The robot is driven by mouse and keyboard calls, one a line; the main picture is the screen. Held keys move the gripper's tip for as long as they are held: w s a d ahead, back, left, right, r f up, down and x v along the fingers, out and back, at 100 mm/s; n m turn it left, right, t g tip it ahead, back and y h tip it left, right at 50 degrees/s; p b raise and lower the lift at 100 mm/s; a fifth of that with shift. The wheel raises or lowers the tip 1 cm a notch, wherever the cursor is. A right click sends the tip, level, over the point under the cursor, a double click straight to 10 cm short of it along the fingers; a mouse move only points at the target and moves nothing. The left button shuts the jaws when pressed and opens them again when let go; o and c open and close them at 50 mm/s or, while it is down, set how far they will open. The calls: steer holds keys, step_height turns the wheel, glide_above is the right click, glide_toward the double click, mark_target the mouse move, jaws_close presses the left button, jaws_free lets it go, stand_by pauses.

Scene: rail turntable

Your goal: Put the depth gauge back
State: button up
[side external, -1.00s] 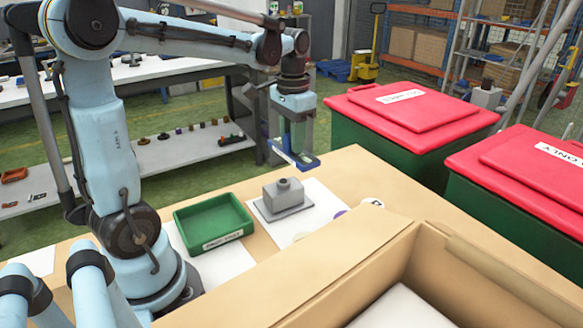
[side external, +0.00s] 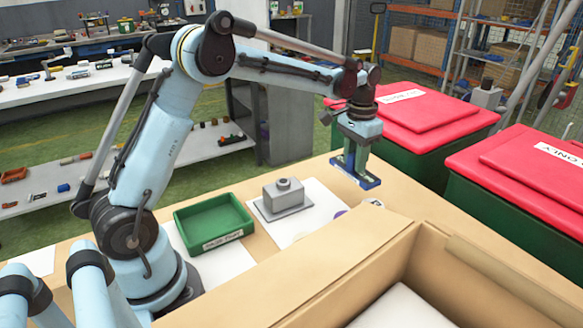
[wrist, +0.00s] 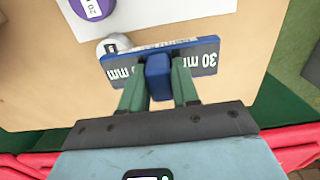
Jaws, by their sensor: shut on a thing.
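My gripper (side external: 352,160) is shut on the depth gauge (side external: 369,183), a blue stem with a crossbar. In the wrist view, the two green fingers of my gripper (wrist: 158,75) close on the blue stem. The gauge's dark end plates (wrist: 203,56) read "30 mm". The gauge is held crossbar down over the right part of the cardboard-coloured table; the gap beneath it is hard to judge. No storage place marked for the gauge is readable.
A green labelled tray (side external: 239,234) and a grey block on a plate (side external: 284,190) stand left. A purple-topped round piece (wrist: 92,7) and a white one (wrist: 108,44) sit close to the gauge. An open box (side external: 400,250) fills the front; red-lidded bins (side external: 430,110) stand behind.

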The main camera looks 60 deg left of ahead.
steer(key=a+f, duration=0.1)
steer(key=w+a+f, duration=0.1)
steer(key=a, duration=0.1)
steer(key=a+f, duration=0.1)
steer(key=a, duration=0.1)
steer(key=shift+w+a+f, duration=0.25)
steer(key=shift+w, duration=0.1)
steer(key=shift+f, duration=1.95)
steer(key=shift+f, duration=0.15)
steer(key=o, duration=0.9)
steer(key=shift+o, duration=0.2)
